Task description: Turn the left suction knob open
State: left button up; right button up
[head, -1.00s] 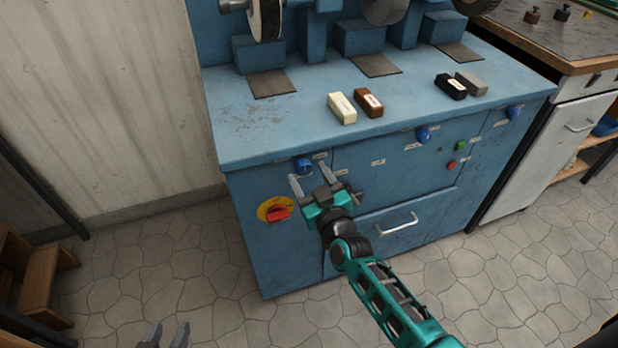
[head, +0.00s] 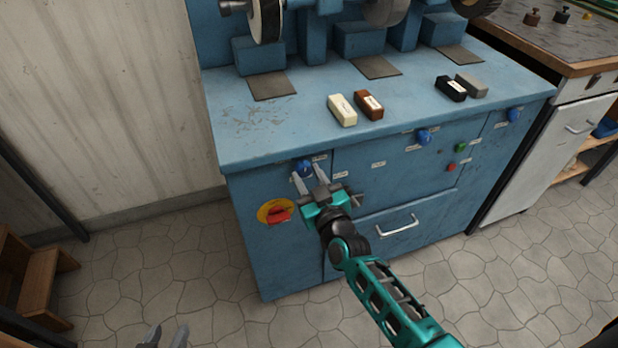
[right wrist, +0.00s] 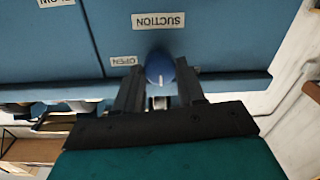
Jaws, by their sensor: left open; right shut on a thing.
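The left suction knob (head: 303,166) is a round blue knob high on the left front of the blue machine cabinet. My right gripper (head: 308,172) reaches it from the front, with a finger on either side. In the right wrist view, the knob (right wrist: 160,68) sits between the fingers of my right gripper (right wrist: 160,84), which are shut on it. A short pale mark shows on the knob. Upside-down labels read SUCTION (right wrist: 158,20) and OPEN (right wrist: 123,61). My left gripper (head: 166,338) is open and empty over the floor at the bottom edge, partly cut off.
A red switch on a yellow plate (head: 275,212) is just below left of the knob. A drawer handle (head: 397,226) is to the right. Other blue knobs (head: 424,137) (head: 513,115) are further right. Several small blocks lie on the cabinet top. Wooden steps (head: 38,280) stand at left.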

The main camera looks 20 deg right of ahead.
jog(key=shift+m, duration=0.4)
jog(key=m, duration=0.3)
jog(key=shift+m, duration=0.4)
jog(key=m, duration=0.4)
jog(key=shift+m, duration=0.3)
jog(key=m+b, duration=0.1)
jog(key=m, duration=0.3)
jog(key=shift+a+m, duration=0.1)
jog(key=shift+m, duration=0.2)
pick_arm(q)
jog(key=shift+w+d+f+b, duration=0.15)
jog(key=shift+d+f+b, duration=0.25)
jog(key=shift+f+b, duration=0.1)
pick_arm(e)
jog(key=m, duration=0.4)
jog(key=shift+h, duration=0.3)
jog(key=shift+m, duration=0.4)
jog(key=o, duration=1.1)
jog(key=shift+c, duration=0.2)
jog(key=shift+s, duration=0.1)
